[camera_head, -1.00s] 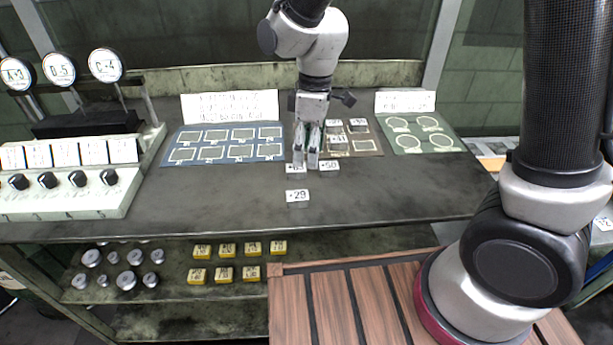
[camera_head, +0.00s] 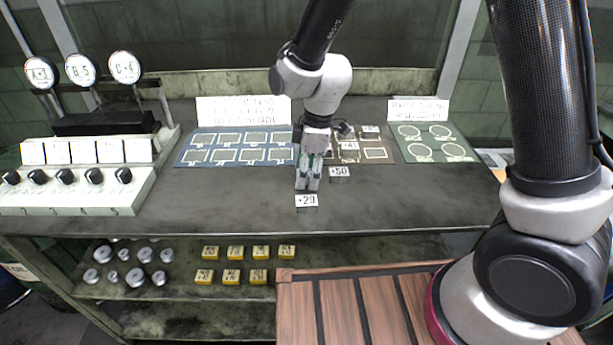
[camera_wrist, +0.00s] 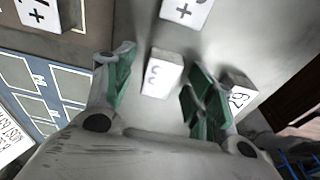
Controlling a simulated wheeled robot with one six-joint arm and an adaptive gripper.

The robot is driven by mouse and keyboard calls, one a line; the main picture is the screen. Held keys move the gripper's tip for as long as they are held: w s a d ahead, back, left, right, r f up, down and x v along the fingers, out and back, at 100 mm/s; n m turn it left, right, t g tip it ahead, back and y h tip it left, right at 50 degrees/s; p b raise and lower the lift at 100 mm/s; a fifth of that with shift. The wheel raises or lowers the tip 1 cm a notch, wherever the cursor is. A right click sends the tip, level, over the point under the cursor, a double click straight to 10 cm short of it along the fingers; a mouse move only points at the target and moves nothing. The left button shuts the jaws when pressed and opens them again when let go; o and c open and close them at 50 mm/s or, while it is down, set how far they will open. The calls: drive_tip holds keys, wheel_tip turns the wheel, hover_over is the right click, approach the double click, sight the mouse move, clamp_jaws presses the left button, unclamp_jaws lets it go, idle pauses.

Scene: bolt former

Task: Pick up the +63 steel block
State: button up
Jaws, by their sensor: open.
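A small pale block (camera_wrist: 162,72) lies between my open fingers in the wrist view. Its label is only partly readable, with what looks like a 3, so I take it for the +63 steel block. In the head view my gripper (camera_head: 308,184) hangs low over the table, fingers down, and hides this block. The gripper is open, with a finger on either side of the block and visible gaps. The +29 block (camera_head: 306,200) sits just in front of my gripper, close beside the right finger in the wrist view. The +50 block (camera_head: 340,172) sits to the right.
The brown mat (camera_head: 375,143) behind holds several more blocks. A blue mat (camera_head: 181,157) with outlined slots lies left of it and a green mat (camera_head: 463,157) right. A panel with knobs (camera_head: 75,195) stands far left. The table's front left is clear.

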clamp_jaws()
drive_tip(key=shift+r, duration=0.1)
